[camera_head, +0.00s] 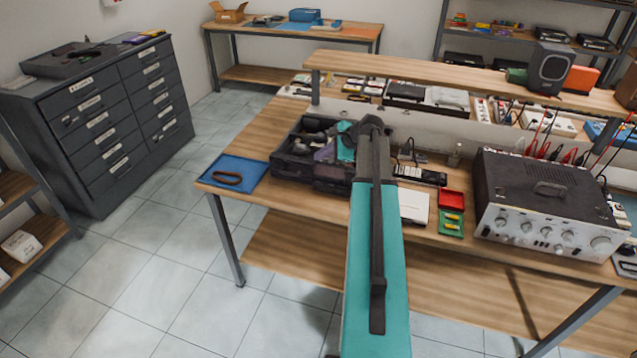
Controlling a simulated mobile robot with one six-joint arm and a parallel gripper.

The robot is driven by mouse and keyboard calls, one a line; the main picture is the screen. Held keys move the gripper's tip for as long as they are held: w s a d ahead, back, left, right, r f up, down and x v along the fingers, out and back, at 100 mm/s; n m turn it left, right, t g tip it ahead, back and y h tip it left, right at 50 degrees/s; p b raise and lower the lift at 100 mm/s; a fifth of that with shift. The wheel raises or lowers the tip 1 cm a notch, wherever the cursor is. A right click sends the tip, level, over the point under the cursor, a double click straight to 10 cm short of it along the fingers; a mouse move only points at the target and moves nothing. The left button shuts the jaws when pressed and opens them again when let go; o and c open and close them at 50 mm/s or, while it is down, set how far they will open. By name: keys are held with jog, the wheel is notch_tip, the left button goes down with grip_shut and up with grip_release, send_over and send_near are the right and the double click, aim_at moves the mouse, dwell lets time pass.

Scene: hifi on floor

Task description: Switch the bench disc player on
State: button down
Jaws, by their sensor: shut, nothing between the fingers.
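I cannot pick out the bench disc player for certain. A wide unit with a black top and silver front (545,215) stands at the right of the near bench; its several knobs make it look more like an amplifier. A dark flat unit (404,91) lies farther back, too small to identify. My teal and dark arm rises through the middle of the view and hides part of the bench. I cannot make out my gripper.
The near bench (285,205) bears a blue mat (232,172), a dark tray (312,178) of parts, and red (451,198) and green (451,223) bins. A drawer cabinet (105,130) stands at left. The tiled floor (165,260) left of the bench is clear.

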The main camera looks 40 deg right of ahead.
aim_at(321, 184)
jog(key=shift+f, duration=0.1)
dwell(0.3)
jog(key=shift+f+b, duration=2.65)
jog(key=shift+f, duration=1.7)
jog(key=shift+f, duration=0.25)
